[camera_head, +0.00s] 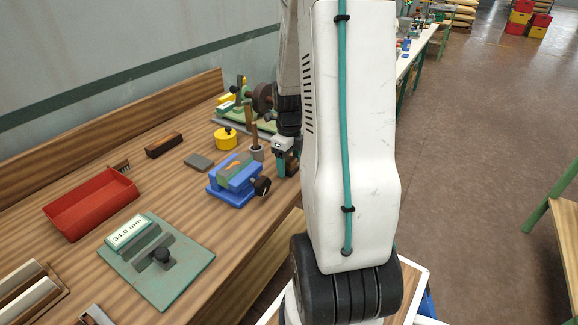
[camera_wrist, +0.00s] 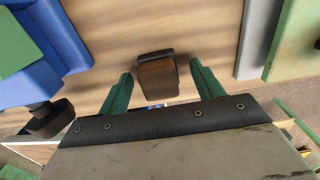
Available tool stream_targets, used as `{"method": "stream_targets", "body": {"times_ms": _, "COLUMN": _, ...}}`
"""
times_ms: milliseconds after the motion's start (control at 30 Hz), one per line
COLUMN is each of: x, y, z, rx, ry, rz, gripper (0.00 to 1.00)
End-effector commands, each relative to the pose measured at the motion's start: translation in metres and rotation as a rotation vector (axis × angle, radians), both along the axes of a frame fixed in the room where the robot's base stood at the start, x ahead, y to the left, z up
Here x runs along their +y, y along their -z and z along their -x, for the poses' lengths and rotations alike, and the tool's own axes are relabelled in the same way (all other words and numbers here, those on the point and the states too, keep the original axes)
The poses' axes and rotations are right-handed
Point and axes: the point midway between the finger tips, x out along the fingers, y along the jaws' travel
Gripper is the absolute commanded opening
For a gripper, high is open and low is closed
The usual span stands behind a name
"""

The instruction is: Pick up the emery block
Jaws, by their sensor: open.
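A small dark block with a brown face, which I take to be the emery block (camera_wrist: 157,78), lies on the wooden bench in the wrist view. It sits between the two green fingertips of my gripper (camera_wrist: 161,75). The jaws are open, with a gap on each side of the block, and nothing is held. In the head view my gripper (camera_head: 286,163) is low over the bench's right edge, partly behind my white arm. I cannot make out the block there; the gripper and arm hide that spot.
A blue vise (camera_head: 234,181) with a dark knob stands close left of my gripper. A yellow container (camera_head: 226,139), red tray (camera_head: 91,203) and green gauge plate (camera_head: 155,262) stand further left. A green-based machine (camera_head: 262,97) is behind.

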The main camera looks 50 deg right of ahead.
Motion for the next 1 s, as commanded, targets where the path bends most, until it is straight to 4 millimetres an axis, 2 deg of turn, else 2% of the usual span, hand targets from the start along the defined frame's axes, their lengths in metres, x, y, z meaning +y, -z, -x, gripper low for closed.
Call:
{"method": "stream_targets", "body": {"times_ms": 267, "x": 0.000, "y": 0.005, "z": 0.000, "rx": -0.001, "ry": -0.001, "rz": 0.001, "gripper": 0.66}}
{"method": "stream_targets", "body": {"times_ms": 367, "x": 0.000, "y": 0.005, "z": 0.000, "rx": 0.000, "ry": -0.001, "rz": 0.000, "gripper": 0.41}}
{"method": "stream_targets", "body": {"times_ms": 400, "x": 0.000, "y": 0.005, "z": 0.000, "rx": 0.000, "ry": -0.001, "rz": 0.000, "gripper": 0.30}}
{"method": "stream_targets", "body": {"times_ms": 467, "x": 0.000, "y": 0.004, "z": 0.000, "rx": 0.000, "ry": -0.001, "rz": 0.000, "gripper": 0.15}}
{"method": "stream_targets", "body": {"times_ms": 767, "x": 0.000, "y": 0.004, "z": 0.000, "rx": -0.001, "ry": -0.001, "rz": 0.001, "gripper": 0.15}}
{"method": "stream_targets", "body": {"times_ms": 1000, "x": -0.001, "y": -0.007, "z": 0.000, "rx": -0.002, "ry": 0.000, "rz": 0.002, "gripper": 0.15}}
